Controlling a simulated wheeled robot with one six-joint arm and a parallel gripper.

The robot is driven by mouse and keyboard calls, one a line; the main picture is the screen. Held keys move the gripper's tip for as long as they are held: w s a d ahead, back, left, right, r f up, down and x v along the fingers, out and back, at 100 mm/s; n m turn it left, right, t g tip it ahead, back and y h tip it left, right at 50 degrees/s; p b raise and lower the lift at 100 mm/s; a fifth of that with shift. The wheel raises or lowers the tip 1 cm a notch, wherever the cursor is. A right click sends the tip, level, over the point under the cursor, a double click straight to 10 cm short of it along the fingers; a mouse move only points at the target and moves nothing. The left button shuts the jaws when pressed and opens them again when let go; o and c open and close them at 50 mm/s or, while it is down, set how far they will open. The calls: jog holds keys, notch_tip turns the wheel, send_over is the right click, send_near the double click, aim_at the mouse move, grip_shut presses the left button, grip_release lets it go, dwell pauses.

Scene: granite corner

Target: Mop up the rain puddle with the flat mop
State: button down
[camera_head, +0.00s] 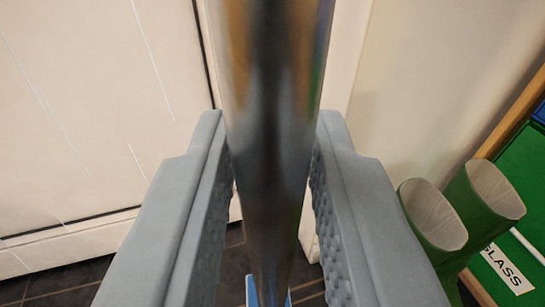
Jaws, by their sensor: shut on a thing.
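My gripper (272,135) is shut on the shiny metal handle (272,70) of the flat mop, with one grey finger on each side of it. The handle runs from the top of the picture down between the fingers. A small bit of the blue and white mop head (252,292) shows low down at the foot of the handle, near the dark floor. Most of the mop head is hidden or out of the picture. No rain puddle can be made out in this view.
A pale door (90,110) fills the left, with a cream wall (425,80) to the right. Green boots (478,215) stand at the right beside a green container (528,170) with a "GLASS" label. Dark tiled floor (50,287) shows at the bottom.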

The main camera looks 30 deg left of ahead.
notch_tip(320, 180, down, 8)
jog(key=w+d, duration=0.1)
jog(key=d, duration=0.1)
jog(key=shift+w, duration=0.2)
dwell(0.6)
jog(key=shift+f, duration=0.95)
dwell(1.0)
jog(key=shift+s, duration=0.1)
